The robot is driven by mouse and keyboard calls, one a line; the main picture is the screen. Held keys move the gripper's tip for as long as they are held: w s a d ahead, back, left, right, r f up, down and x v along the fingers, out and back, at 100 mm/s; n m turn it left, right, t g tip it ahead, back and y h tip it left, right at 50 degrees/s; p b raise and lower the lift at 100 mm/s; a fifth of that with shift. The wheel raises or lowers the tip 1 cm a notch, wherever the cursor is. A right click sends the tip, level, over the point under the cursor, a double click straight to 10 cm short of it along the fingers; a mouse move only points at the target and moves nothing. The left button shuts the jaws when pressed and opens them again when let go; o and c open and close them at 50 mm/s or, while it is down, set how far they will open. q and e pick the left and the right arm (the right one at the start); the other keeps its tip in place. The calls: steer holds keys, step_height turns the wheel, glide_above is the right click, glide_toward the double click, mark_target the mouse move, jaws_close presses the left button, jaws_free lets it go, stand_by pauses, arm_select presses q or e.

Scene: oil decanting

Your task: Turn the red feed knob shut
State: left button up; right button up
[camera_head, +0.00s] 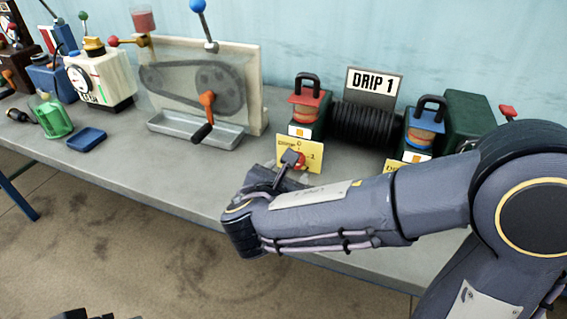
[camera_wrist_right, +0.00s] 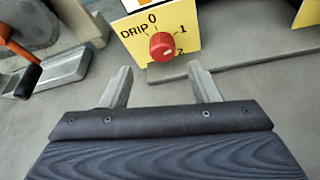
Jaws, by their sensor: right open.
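The red feed knob (camera_wrist_right: 163,46) sits on a yellow dial plate (camera_wrist_right: 185,20) marked DRIP with 0, 1 and 2. Its pale pointer mark is too small to read surely. In the head view the knob (camera_head: 301,164) is partly hidden by my right gripper (camera_head: 291,157). In the right wrist view my right gripper (camera_wrist_right: 160,72) is open and empty, its two fingers apart in front of and just below the knob, one on each side, not closed on it. A dark part at the bottom edge of the head view is possibly my left gripper (camera_head: 85,314), mostly cut off.
A crank with an orange handle (camera_head: 207,108) stands over a grey tray (camera_head: 190,133) left of the knob. A red padlock-shaped unit (camera_head: 307,105), black coil (camera_head: 362,124) and blue unit (camera_head: 425,125) stand behind. A green bottle (camera_head: 52,118) and blue dish (camera_head: 87,139) lie farther left.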

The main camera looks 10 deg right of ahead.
mark_target(292, 177)
steer(key=x, duration=0.7)
steer(key=shift+s+d+b, duration=0.1)
steer(key=shift+b, duration=0.3)
steer(key=c, duration=1)
steer(key=shift+r+n+p, duration=0.2)
steer(key=shift+n+p, duration=0.1)
steer(key=shift+p, duration=0.45)
steer(key=n+g+h+p, duration=0.1)
steer(key=n+h+p, duration=0.1)
steer(key=p, duration=0.5)
steer(key=n+g+h+p, duration=0.1)
steer(key=n+h+p, duration=0.1)
steer(key=n+p, duration=0.2)
steer(key=shift+a+n+h+p, duration=0.3)
steer(key=shift+n+p, duration=0.1)
steer(key=shift+p, duration=1)
steer(key=shift+f+n+g+h+p, duration=0.3)
steer(key=shift+n+h+p, duration=0.4)
steer(key=shift+n+p, duration=0.55)
